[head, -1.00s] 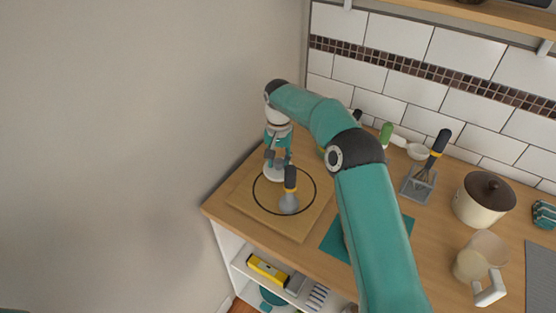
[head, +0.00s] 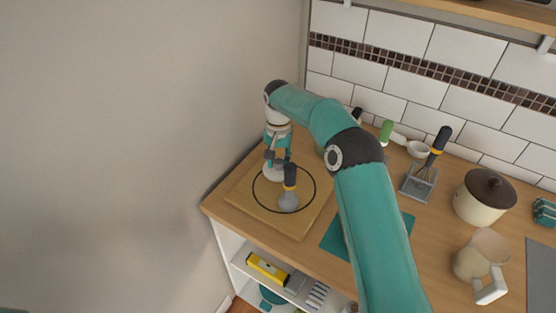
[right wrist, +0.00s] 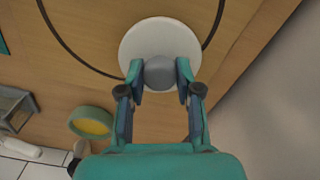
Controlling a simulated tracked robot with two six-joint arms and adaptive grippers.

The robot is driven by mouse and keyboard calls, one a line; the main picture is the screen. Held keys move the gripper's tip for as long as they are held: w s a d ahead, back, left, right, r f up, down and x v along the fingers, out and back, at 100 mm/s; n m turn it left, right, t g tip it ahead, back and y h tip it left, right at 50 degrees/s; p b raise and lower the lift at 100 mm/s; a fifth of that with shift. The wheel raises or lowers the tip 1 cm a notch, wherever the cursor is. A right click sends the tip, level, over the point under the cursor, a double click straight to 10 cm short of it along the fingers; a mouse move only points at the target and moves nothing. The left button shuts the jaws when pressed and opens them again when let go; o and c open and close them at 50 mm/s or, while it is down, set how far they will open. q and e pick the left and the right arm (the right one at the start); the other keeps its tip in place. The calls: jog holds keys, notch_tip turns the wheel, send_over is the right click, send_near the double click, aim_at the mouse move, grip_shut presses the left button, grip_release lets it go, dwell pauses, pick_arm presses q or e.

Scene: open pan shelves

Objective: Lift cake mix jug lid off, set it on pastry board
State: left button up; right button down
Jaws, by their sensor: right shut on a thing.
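My right gripper (head: 275,157) is shut on the grey knob of a round white lid (head: 272,175). In the right wrist view, the fingers (right wrist: 160,74) close on the knob from both sides, and the white lid disc (right wrist: 150,35) spreads out around it. The lid is at the back left part of the wooden pastry board (head: 297,229), over the line of its black circle. I cannot tell if it touches the board. The jug (head: 481,255), with a white handle, stands open on the counter at the right. My left gripper is not in view.
A grey scoop with a black and yellow handle (head: 289,200) is inside the board's circle, close to the lid. A teal mat (head: 337,240) is right of the board.

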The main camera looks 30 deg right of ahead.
jog(key=shift+f, duration=0.1)
jog(key=c, duration=0.7)
grip_release()
jog(key=shift+r+p, duration=1.15)
jog(key=shift+r, duration=0.25)
jog(key=shift+r+p, duration=0.45)
jog(key=shift+r, duration=2.15)
jog(key=shift+r, duration=0.15)
